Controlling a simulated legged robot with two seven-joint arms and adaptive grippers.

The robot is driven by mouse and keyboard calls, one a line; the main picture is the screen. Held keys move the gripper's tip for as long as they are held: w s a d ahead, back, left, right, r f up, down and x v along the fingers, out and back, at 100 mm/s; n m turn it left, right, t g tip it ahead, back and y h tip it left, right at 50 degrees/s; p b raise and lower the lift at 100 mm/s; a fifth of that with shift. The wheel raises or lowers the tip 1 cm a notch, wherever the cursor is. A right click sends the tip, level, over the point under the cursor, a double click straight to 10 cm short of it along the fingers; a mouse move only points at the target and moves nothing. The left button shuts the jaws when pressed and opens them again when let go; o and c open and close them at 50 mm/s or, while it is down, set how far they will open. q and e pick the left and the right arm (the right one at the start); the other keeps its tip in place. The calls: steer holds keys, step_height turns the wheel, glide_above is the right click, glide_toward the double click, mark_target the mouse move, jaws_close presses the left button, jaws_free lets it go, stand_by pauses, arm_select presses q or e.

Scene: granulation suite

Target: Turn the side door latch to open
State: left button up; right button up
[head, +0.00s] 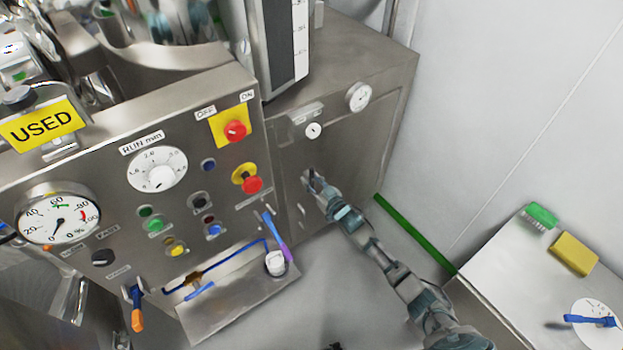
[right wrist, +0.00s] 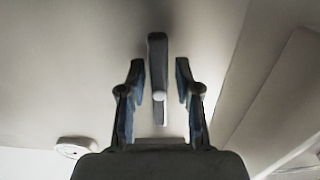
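The side door latch is a dark upright bar with a pale round pivot, seen in the right wrist view (right wrist: 158,60). It stands on the grey door panel (right wrist: 70,60). My right gripper (right wrist: 157,85) is open, with one finger on each side of the latch and a visible gap on both sides. In the head view my right gripper (head: 313,182) is at the steel side door (head: 350,150) and largely hides the latch. I do not see my left gripper; a small dark shape at the bottom edge of the head view is too cropped to tell.
A control panel (head: 190,200) with buttons, knobs and a gauge (head: 58,222) stands left of the door. A small steel shelf (head: 240,305) juts out below it. A side table (head: 530,290) with a yellow sponge (head: 574,254) is at right.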

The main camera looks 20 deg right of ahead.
steer(key=shift+w+r, duration=0.15)
steer(key=shift+r, duration=0.05)
steer(key=shift+r, duration=0.1)
steer(key=v, duration=1.2)
steer(key=shift+d, duration=0.1)
